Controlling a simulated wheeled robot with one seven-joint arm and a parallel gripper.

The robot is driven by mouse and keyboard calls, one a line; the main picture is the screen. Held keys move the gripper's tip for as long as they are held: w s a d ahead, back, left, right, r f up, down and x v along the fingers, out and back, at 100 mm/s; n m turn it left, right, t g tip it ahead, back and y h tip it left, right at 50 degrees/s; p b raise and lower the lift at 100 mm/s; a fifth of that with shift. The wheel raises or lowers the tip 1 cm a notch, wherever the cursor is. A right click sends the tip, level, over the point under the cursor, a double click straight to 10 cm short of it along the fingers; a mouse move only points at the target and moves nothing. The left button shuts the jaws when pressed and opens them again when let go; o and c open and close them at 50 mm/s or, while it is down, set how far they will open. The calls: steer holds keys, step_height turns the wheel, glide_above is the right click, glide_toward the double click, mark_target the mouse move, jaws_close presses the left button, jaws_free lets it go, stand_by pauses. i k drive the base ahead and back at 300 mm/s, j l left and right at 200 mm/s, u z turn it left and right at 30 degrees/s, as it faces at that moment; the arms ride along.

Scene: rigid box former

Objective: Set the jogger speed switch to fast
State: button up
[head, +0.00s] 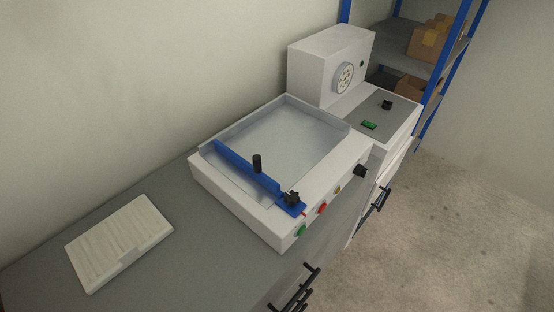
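A white machine with a shallow metal tray (282,141), likely the jogger, stands on the grey counter. My gripper is not in view.
A white ribbed tray (118,243) lies on the counter (190,260). Black handles jut from the counter's front. A blue-framed shelf (400,50) holds boxes. Floor at right is clear.

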mark_target(359, 170)
steer(key=i+l, duration=0.2)
steer(key=l, duration=0.2)
steer(key=i+l, duration=0.2)
steer(key=l, duration=0.15)
steer(key=i+l, duration=0.2)
steer(key=l, duration=0.2)
